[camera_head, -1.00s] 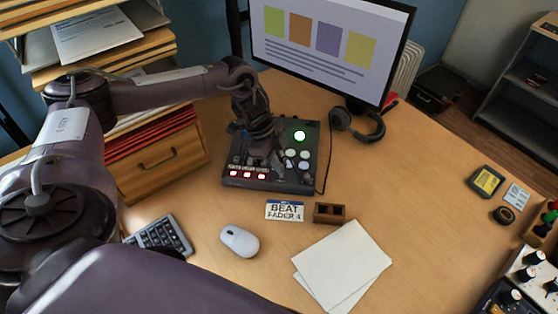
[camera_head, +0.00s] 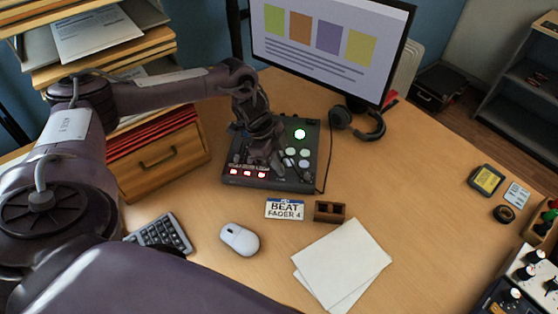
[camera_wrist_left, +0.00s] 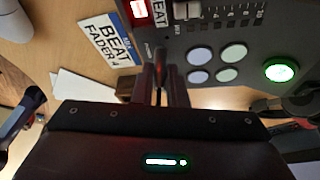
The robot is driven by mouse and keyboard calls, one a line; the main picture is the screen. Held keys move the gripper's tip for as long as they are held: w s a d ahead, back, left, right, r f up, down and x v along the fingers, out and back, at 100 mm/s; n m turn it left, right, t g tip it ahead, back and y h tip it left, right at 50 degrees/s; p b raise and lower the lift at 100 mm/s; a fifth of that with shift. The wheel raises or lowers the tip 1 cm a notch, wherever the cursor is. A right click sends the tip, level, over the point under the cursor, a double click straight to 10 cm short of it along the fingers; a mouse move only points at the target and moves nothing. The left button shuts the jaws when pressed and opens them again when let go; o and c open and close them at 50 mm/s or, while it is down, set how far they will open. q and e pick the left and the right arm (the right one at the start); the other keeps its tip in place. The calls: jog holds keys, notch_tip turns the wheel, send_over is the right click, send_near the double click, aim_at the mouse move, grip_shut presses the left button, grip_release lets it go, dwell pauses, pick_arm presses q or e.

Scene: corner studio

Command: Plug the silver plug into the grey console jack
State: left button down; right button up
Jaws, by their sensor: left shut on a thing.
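The grey console (camera_head: 298,181) lies on the desk below the monitor, with lit red buttons and a green one. It fills the top of the left wrist view (camera_wrist_left: 215,35). My left gripper (camera_head: 271,163) is low over the console's front middle. In the left wrist view my left gripper (camera_wrist_left: 160,85) is shut on a thin dark piece (camera_wrist_left: 159,62), which I take to be part of the plug. Its silver part does not show clearly. The jack is not clearly seen, and I cannot tell whether the plug touches it. My right gripper is not in view.
Headphones (camera_head: 359,124) lie right of the console, with a thin cable (camera_head: 328,160) running down beside it. A "BEAT FADER" card (camera_head: 285,209), a small brown box (camera_head: 329,211), a mouse (camera_head: 239,239) and paper sheets (camera_head: 341,265) lie in front. The desk's right middle is clear.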

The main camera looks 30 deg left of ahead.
pick_arm(q)
jog(key=shift+f, duration=0.25)
jog(key=c, duration=1.4)
grip_release()
jog(key=shift+o, duration=0.2)
jog(key=shift+r, duration=0.1)
jog(key=b+v, duration=0.1)
jog(key=v, duration=0.6)
jog(key=shift+r, duration=0.35)
